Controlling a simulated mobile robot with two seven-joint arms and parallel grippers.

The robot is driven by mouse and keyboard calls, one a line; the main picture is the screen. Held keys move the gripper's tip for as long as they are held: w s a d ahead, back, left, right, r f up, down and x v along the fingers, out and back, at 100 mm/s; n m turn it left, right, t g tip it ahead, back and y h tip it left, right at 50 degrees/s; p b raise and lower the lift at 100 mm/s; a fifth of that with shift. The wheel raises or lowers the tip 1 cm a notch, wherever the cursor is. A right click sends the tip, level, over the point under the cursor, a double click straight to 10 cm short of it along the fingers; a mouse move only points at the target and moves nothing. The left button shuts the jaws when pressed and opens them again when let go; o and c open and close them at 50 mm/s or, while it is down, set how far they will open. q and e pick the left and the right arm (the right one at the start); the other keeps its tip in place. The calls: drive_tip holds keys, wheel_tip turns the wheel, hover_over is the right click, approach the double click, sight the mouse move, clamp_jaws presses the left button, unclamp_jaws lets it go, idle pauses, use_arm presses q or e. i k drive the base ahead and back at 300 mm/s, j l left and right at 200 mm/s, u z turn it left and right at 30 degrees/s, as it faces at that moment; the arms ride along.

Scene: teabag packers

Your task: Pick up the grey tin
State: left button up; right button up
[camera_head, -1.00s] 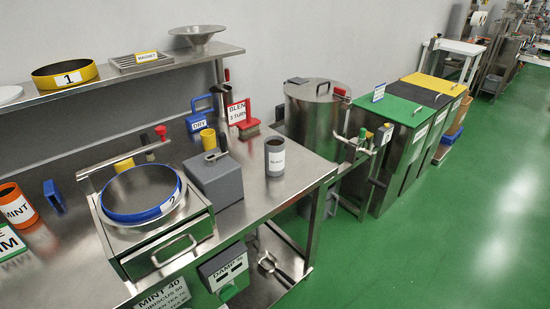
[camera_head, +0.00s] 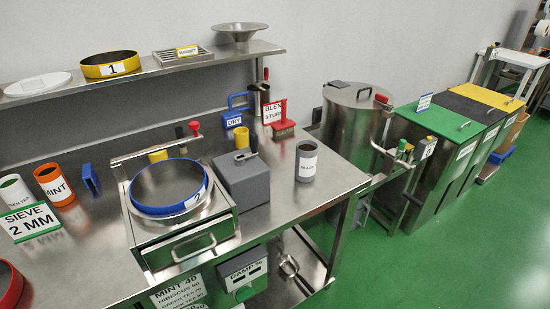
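The grey tin (camera_head: 307,161) stands upright on the steel bench (camera_head: 338,177), right of the grey box (camera_head: 246,181). It is a dark grey cylinder, open at the top, with a white label reading BLACK. Nothing touches it in this view. Neither of my grippers shows in the head view.
Left of the grey box is a blue-rimmed sieve (camera_head: 168,188) marked 2. An orange MINT tin (camera_head: 54,184) and a SIEVE 2 MM sign (camera_head: 30,222) stand further left. Bare bench lies right of the tin.

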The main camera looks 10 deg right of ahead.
sight(307, 154)
drive_tip(key=i+l+u, duration=0.1)
drive_tip(key=l+u, duration=0.15)
drive_tip(key=l, duration=0.2)
drive_tip(key=l+u, duration=0.25)
drive_tip(key=l, duration=0.15)
drive_tip(key=i+l+u, duration=0.1)
drive_tip(key=l+u, duration=0.15)
drive_tip(key=l, duration=0.7)
drive_tip(key=l+u, duration=0.1)
drive_tip(key=l, duration=1.75)
drive_tip(key=k, duration=0.05)
